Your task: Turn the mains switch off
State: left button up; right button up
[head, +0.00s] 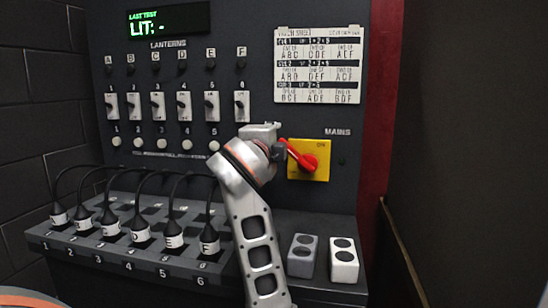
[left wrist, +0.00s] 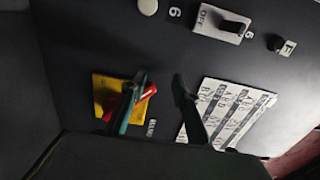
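The mains switch is a red rotary handle (head: 306,161) on a yellow plate (head: 322,172), low on the right of the dark panel. The handle slants up and left from its hub; lettering at the plate's top looks like ON. My left gripper (head: 279,151) is at the handle's upper-left end. In the left wrist view the two fingers (left wrist: 160,78) stand apart. One finger crosses in front of the red handle (left wrist: 148,92) and yellow plate (left wrist: 103,88), and the handle's end shows between the fingers. Contact cannot be told. My right gripper is not in view.
Lantern switches (head: 184,106) line the panel left of my arm. Plugged cables (head: 140,232) fill the ledge below. A white chart (head: 319,65) hangs above the mains switch. Two socket blocks (head: 343,260) sit on the ledge at right. A green display (head: 168,20) reads "LIT: -".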

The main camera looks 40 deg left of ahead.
pick_arm(q)
jog(key=shift+r, duration=1.4)
jog(key=shift+c, duration=0.3)
